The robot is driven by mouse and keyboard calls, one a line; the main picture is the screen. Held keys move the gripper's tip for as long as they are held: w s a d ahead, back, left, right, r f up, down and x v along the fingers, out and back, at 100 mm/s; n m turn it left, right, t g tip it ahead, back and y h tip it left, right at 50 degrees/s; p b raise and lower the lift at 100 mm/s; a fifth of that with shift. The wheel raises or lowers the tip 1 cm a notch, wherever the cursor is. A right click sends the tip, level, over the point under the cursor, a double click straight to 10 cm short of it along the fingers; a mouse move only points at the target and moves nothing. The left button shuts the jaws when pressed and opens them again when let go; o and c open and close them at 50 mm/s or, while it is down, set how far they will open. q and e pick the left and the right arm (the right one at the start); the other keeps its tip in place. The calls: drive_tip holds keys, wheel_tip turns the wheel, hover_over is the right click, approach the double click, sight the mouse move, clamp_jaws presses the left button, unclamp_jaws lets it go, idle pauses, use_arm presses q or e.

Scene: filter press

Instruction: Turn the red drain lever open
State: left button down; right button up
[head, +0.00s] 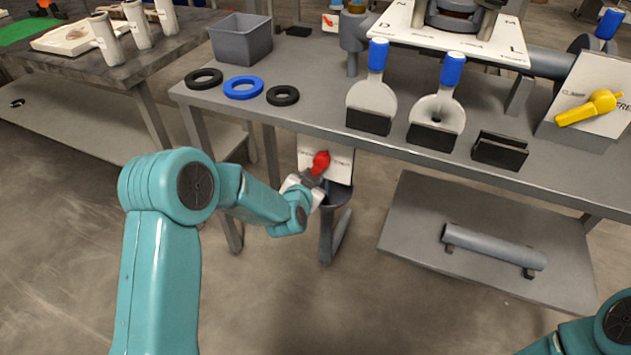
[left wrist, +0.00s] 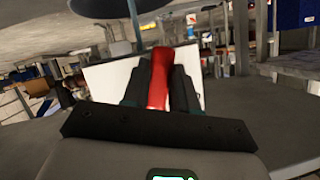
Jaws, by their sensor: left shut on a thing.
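The red drain lever (head: 321,160) is mounted on a white plate (head: 309,149) below the front edge of the grey bench. My left gripper (head: 312,177) reaches it from the front and is shut on the lever. In the left wrist view, the red lever (left wrist: 159,78) stands between the two dark fingers of my left gripper (left wrist: 160,88). The plate's markings are too small and partly covered to read. My right gripper is not in view; only part of my right arm shows at the lower right corner of the head view.
A dark funnel (head: 337,194) with a pipe sits under the lever. The bench holds a grey bin (head: 241,38), black and blue rings (head: 243,87), and two blue-handled paddles (head: 372,97). A yellow lever (head: 590,107) stands at the right. A lower shelf (head: 410,225) extends right.

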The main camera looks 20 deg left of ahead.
use_arm(q)
drive_tip(key=m, duration=0.1)
drive_tip(key=a+r+m+y, duration=0.1)
drive_tip(key=m+t+y, duration=0.1)
drive_tip(key=shift+w+a+r, duration=0.25)
drive_tip(key=shift+r, duration=0.15)
drive_tip(key=shift+m, duration=0.3)
drive_tip(key=c, duration=0.9)
unclamp_jaws()
drive_tip(key=shift+f, duration=0.15)
drive_tip(key=shift+a, duration=0.1)
drive_tip(key=shift+s, duration=0.2)
drive_tip(key=p+v, duration=0.2)
drive_tip(key=v, duration=1.4)
